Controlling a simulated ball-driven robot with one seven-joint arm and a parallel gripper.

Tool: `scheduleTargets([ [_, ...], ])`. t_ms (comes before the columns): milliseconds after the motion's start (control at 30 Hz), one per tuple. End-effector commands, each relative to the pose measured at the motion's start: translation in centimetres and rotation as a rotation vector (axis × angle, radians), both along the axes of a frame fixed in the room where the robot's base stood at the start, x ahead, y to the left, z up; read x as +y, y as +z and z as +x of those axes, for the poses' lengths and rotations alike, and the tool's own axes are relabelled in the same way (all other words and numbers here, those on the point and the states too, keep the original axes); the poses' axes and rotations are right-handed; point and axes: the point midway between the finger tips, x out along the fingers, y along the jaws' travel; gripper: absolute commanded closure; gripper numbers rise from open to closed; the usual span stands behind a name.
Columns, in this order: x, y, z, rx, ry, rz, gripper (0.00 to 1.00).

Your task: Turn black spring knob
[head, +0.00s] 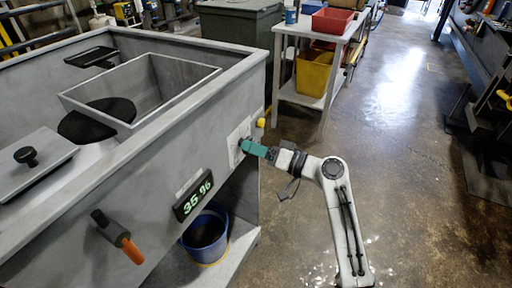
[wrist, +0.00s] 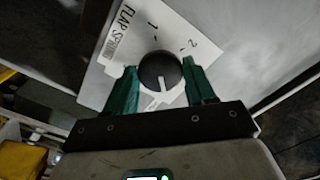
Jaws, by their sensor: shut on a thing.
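The black spring knob (wrist: 160,72) is round with a white pointer line and sits on a white plate (wrist: 128,32) marked "FLAP SPRING", 1 and 2. In the wrist view the pointer line faces down toward my gripper. My gripper (wrist: 162,84) has green fingers on either side of the knob and is shut on it. In the head view my gripper (head: 246,147) reaches the right end of the machine's front panel, and the knob is mostly hidden there.
The grey compactor (head: 150,180) has a digital display (head: 193,196) reading 35.96, an orange-tipped handle (head: 131,250) and a yellow knob (head: 261,122). A blue bucket (head: 206,236) stands below. A white table (head: 303,97) with bins stands behind. Floor at right is clear.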

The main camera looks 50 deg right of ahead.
Motion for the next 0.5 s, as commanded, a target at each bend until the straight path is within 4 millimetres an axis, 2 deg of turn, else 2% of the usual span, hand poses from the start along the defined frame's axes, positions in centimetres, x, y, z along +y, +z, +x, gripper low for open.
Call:
scheduleTargets([
  [267,-0.09,-0.02,-0.02,-0.001,-0.002,0.000,0.76],
  [300,-0.09,-0.02,-0.02,-0.001,-0.002,0.000,0.44],
  [500,-0.06,-0.02,-0.02,0.000,-0.001,-0.001,0.24],
])
